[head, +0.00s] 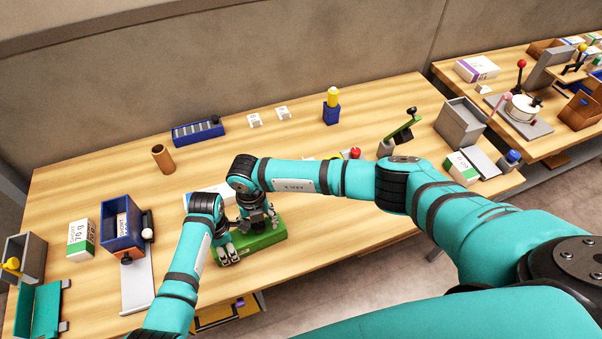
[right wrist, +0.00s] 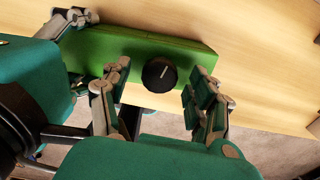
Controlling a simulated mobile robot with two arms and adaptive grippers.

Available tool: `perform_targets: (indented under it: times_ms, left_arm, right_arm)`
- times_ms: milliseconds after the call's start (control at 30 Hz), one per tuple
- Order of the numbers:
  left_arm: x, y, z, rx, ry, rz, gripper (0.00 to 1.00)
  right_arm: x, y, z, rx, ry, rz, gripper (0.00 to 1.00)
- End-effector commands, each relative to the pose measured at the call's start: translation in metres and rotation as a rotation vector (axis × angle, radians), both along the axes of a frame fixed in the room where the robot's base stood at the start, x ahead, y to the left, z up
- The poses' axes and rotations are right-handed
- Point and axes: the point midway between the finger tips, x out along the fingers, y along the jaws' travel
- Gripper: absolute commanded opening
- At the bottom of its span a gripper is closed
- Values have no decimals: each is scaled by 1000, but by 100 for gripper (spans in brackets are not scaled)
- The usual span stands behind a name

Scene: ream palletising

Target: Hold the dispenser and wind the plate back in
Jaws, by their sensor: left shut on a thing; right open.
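The dispenser, a green box (head: 268,243), lies near the table's front edge. It also shows in the right wrist view (right wrist: 130,45), with a round black knob (right wrist: 160,74) bearing a white mark on its side. My left gripper (head: 228,255) is shut on the left end of the box; part of it shows in the right wrist view (right wrist: 74,20). My right gripper (head: 258,222) is open at the box, with its fingers (right wrist: 158,78) on either side of the knob and apart from it. I cannot make out the plate; the grippers hide part of the box.
To the left stand a blue bin (head: 122,228), a white and green carton (head: 81,239) and a teal holder (head: 38,309). A brown cup (head: 163,158) and a blue rack (head: 198,132) stand behind. A grey bin (head: 461,122) is at the right.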

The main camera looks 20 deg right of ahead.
Motion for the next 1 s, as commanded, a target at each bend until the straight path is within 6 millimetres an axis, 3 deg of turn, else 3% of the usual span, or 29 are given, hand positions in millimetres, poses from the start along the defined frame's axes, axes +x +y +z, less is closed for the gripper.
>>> perform_targets:
  times_ms: [267, 700, 1000]
  left_arm:
    - [0, 1, 0, 2, 1, 0, 18]
    - [0, 1, 0, 2, 1, 0, 18]
    - [0, 0, 0, 1, 1, 0, 18]
  right_arm:
    - [-1, 1, -1, 1, 1, -80, 61]
    - [-1, 1, -1, 1, 4, -689, 61]
    - [1, 0, 62, 3, -4, -688, 61]
